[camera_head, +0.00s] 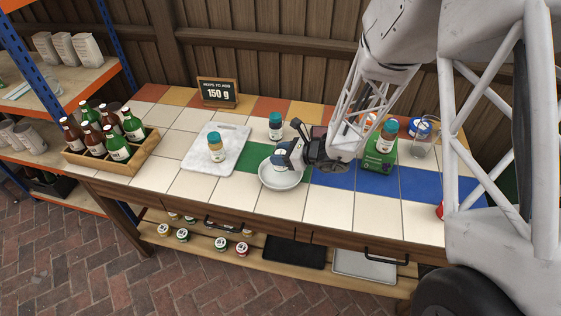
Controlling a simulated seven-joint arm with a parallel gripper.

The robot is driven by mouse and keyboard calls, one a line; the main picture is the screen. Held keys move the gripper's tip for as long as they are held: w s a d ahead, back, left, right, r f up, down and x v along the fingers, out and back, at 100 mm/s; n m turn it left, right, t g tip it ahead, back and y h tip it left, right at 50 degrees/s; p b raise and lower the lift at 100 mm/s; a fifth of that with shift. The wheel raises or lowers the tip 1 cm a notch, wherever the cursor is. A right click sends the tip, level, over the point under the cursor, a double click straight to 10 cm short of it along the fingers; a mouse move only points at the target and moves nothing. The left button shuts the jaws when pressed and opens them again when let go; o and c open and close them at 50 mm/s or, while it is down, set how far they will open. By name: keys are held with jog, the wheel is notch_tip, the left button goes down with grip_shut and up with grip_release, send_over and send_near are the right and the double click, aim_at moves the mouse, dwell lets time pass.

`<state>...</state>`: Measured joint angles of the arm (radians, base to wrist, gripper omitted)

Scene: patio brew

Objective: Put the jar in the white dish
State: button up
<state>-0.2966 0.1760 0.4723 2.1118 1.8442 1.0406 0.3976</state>
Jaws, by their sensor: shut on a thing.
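The white dish (281,182) is a round bowl on the tiled counter, near its middle. My gripper (284,157) is over the dish, with its fingers pointing down and left. It is shut on a small pale jar (280,162) at the dish's inside or just above it. The gripper's dark fingers hide much of this jar, and I cannot tell whether it touches the dish's bottom.
A teal-lidded jar (217,148) stands on a marble board (196,155) left of the dish. Another teal-lidded jar (275,126) stands behind the dish. A green box (380,155) is at right. A wooden crate (112,159) of bottles is at left. A sign (217,93) reads 150 g.

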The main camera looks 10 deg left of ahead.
dwell(0.3)
jog(key=shift+f, duration=1.7)
jog(key=shift+f, duration=0.1)
jog(key=o, duration=1.2)
jog(key=shift+o, duration=0.2)
jog(key=v, duration=1.2)
